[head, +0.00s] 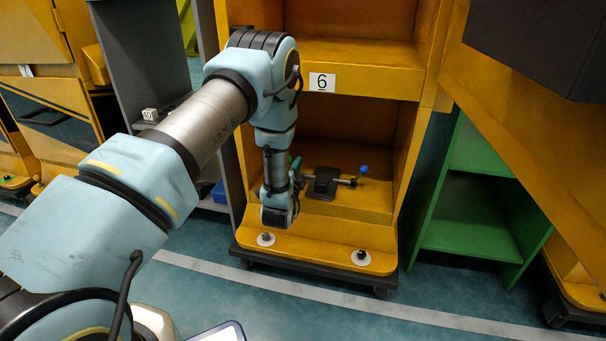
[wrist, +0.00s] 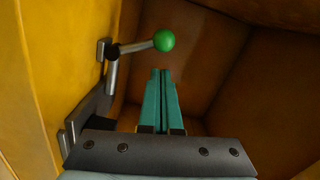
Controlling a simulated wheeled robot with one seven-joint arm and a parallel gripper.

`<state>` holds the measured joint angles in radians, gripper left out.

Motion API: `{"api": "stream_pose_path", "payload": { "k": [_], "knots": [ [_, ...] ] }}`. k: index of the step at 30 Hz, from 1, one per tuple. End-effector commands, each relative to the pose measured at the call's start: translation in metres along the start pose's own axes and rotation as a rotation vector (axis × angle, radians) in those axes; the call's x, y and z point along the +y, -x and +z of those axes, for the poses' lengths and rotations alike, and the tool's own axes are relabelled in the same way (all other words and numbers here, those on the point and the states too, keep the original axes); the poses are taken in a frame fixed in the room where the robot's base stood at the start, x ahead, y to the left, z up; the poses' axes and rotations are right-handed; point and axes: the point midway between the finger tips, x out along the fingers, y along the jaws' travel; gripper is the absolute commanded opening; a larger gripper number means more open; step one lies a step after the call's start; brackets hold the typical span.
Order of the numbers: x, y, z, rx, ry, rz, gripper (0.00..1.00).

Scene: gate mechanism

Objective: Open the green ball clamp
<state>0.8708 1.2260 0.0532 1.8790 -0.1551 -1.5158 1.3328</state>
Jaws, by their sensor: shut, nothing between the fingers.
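The green ball clamp (wrist: 164,40) shows in the wrist view, upper middle. Its green ball sits at the end of a grey lever that runs left to a pivot and bracket (wrist: 113,52) by the yellow wall. My gripper (wrist: 161,72) has teal fingers, shut together and empty. The fingertips appear just below the ball in the picture, apart from it. In the head view my arm reaches into the lower bay of the yellow cabinet. There the green ball is hidden behind my wrist, and my fingertips cannot be made out clearly.
A second clamp with a blue ball (head: 364,169) stands in the same bay to the right. The yellow cabinet (head: 408,85) has side walls and a shelf marked 6 (head: 322,82) above. A green shelf unit (head: 470,215) stands to the right.

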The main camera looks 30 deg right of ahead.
Motion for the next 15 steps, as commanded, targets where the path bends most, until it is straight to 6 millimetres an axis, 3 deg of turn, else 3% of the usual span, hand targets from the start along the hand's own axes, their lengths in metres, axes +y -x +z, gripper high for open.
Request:
{"api": "stream_pose_path", "payload": {
  "k": [6, 15],
  "knots": [
    [-0.0001, -0.0034, 0.0131, 0.001, 0.001, -0.001, 0.00],
    [-0.0006, -0.0035, 0.0136, 0.002, 0.001, 0.000, 0.00]
  ]
}}
